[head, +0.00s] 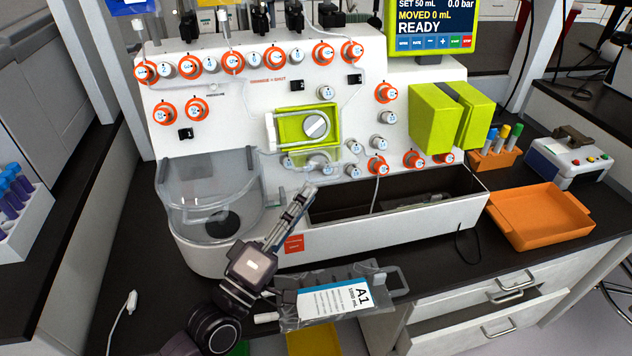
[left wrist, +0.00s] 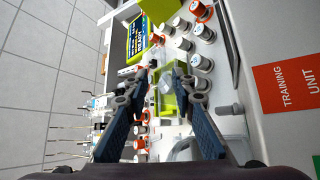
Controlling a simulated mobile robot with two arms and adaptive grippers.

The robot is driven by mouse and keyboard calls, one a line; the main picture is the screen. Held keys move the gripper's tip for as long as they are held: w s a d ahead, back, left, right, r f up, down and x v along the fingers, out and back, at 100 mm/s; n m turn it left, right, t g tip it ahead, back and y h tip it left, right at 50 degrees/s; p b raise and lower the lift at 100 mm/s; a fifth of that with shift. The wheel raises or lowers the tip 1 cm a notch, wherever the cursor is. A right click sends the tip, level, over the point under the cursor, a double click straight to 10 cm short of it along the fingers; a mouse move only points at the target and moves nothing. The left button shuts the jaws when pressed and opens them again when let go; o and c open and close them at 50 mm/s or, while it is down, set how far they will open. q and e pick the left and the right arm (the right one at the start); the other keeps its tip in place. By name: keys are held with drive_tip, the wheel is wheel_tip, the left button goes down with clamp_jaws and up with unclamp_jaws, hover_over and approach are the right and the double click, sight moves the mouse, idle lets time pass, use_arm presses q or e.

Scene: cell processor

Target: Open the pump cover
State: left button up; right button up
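The pump (head: 290,123) is a lime-green block with a round grey knob (head: 316,126) on the white front panel in the head view. A pale, clear cover edge (head: 271,133) runs along its left side and bottom. Whether the cover is fully closed is hard to tell. My left gripper (head: 308,190) is below the pump, fingers pointing up toward it, apart from it. In the left wrist view the two fingers of my left gripper (left wrist: 166,68) are spread with nothing held; the green pump (left wrist: 168,97) shows behind and between them. My right gripper is not in view.
A clear round vessel (head: 208,190) stands left of my left gripper. An open trough (head: 400,230) lies to its right. An A1 bag (head: 335,300) hangs at the front edge. Knobs with orange rings (head: 377,165) and tubing surround the pump. An orange tray (head: 540,215) sits at right.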

use_arm(q)
drive_tip(key=v, duration=0.6)
drive_tip(key=shift+a, duration=0.2)
drive_tip(key=shift+s, duration=0.15)
